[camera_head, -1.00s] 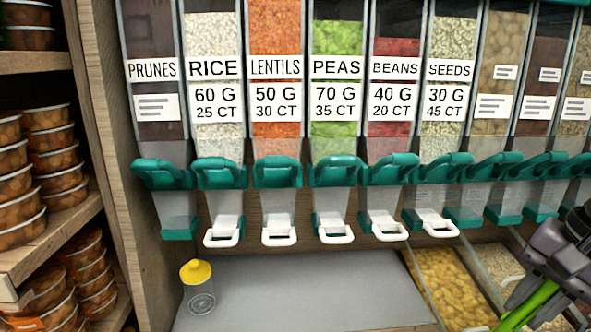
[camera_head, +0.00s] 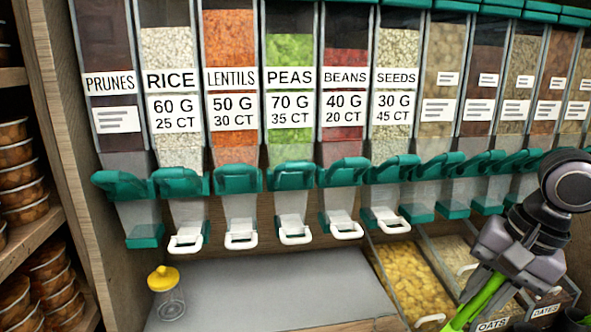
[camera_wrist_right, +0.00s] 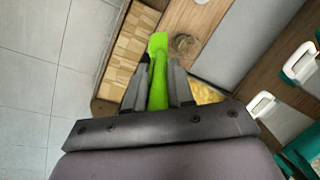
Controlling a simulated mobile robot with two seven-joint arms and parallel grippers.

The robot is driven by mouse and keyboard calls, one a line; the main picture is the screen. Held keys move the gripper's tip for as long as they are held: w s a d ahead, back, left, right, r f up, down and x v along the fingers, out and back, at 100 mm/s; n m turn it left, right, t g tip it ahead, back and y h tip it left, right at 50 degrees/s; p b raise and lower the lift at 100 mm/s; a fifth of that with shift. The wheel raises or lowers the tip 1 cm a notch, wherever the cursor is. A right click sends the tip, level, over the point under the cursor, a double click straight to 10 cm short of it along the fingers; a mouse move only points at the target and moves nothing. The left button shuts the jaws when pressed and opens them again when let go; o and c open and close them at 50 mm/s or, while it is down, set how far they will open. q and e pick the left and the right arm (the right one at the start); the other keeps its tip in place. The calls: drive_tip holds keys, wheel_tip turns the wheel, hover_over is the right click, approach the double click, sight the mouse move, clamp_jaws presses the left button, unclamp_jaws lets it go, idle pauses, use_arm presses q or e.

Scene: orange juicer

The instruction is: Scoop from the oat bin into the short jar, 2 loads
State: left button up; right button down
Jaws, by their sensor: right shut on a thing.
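A small clear jar (camera_head: 170,303) with a yellow lid on it stands upright on the grey mat at the left; it looks empty. An OATS label (camera_head: 492,324) shows at the lower right, below my right gripper; a bin of beige flakes (camera_head: 450,252) lies behind it, partly hidden by my arm. My right gripper (camera_head: 492,275) is shut on a green scoop (camera_head: 478,300), held above the bins. In the right wrist view the scoop (camera_wrist_right: 158,48) points away between the fingers (camera_wrist_right: 157,75). I cannot tell whether it holds anything. My left gripper is not in view.
A bin of yellow pieces (camera_head: 412,278) lies left of the flakes. A DATES label (camera_head: 546,310) is at the right. Dispensers with white-handled chutes (camera_head: 240,235) hang above the grey mat (camera_head: 270,285), which is mostly clear. Stacked tubs (camera_head: 20,180) fill the left shelf.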

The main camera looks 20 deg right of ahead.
drive_tip(key=w+a+f+n+g+p, duration=0.1)
drive_tip(key=w+a+f+n, duration=0.1)
drive_tip(key=a+n, duration=0.2)
drive_tip(key=w+a+f+n+g+p, duration=0.1)
drive_tip(key=w+a+f+n, duration=0.2)
drive_tip(key=a, duration=0.3)
drive_tip(key=w+a+f+n+y+p, duration=0.1)
drive_tip(key=w+a+f+n, duration=0.2)
drive_tip(key=a, duration=0.3)
drive_tip(key=shift+n+g, duration=0.4)
drive_tip(key=shift+n, duration=0.5)
drive_tip(key=shift+d+f, duration=0.1)
drive_tip(key=shift+d, duration=0.05)
